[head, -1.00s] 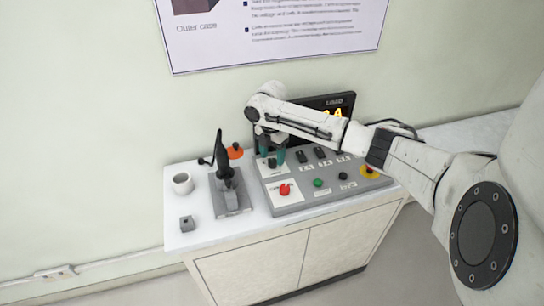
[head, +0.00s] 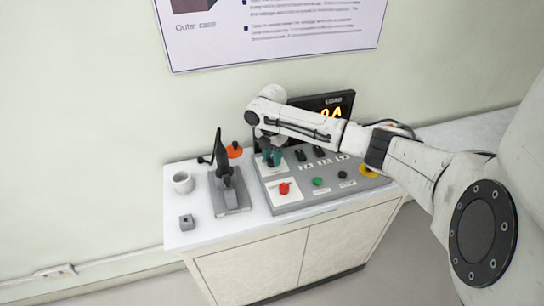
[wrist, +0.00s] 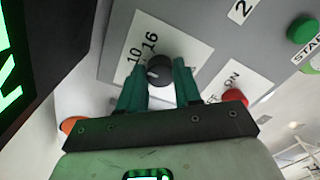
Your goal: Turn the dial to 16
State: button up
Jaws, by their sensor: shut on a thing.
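The dial (wrist: 159,71) is a small black round knob on a white label plate (wrist: 190,45) of the grey control panel. The plate carries the numbers 10 and 16; any others are hidden. A pale mark shows on the knob, but which number it meets is unclear. My gripper (wrist: 160,75) has its two green fingers on either side of the knob, shut on it. In the head view, my gripper (head: 271,158) reaches down to the panel's back left and hides most of the dial.
The panel (head: 300,203) also bears a red switch (head: 285,188), a green button (head: 318,182) and a yellow-based knob (head: 368,171). A dark load display (head: 345,101) stands behind my arm. A black lever on a grey base (head: 230,200) and a white cup (head: 182,182) stand left.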

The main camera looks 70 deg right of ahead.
jog(key=shift+c, duration=0.5)
jog(key=shift+m+p, duration=0.4)
jog(key=m+p, duration=0.2)
jog(key=shift+a+r+m, duration=0.1)
jog(key=shift+m, duration=0.3)
jog(key=shift+s+m+p, duration=0.1)
jog(key=shift+m+p, duration=1.55)
jog(key=shift+m, duration=0.95)
jog(key=o, duration=1)
jog(key=shift+o, duration=0.2)
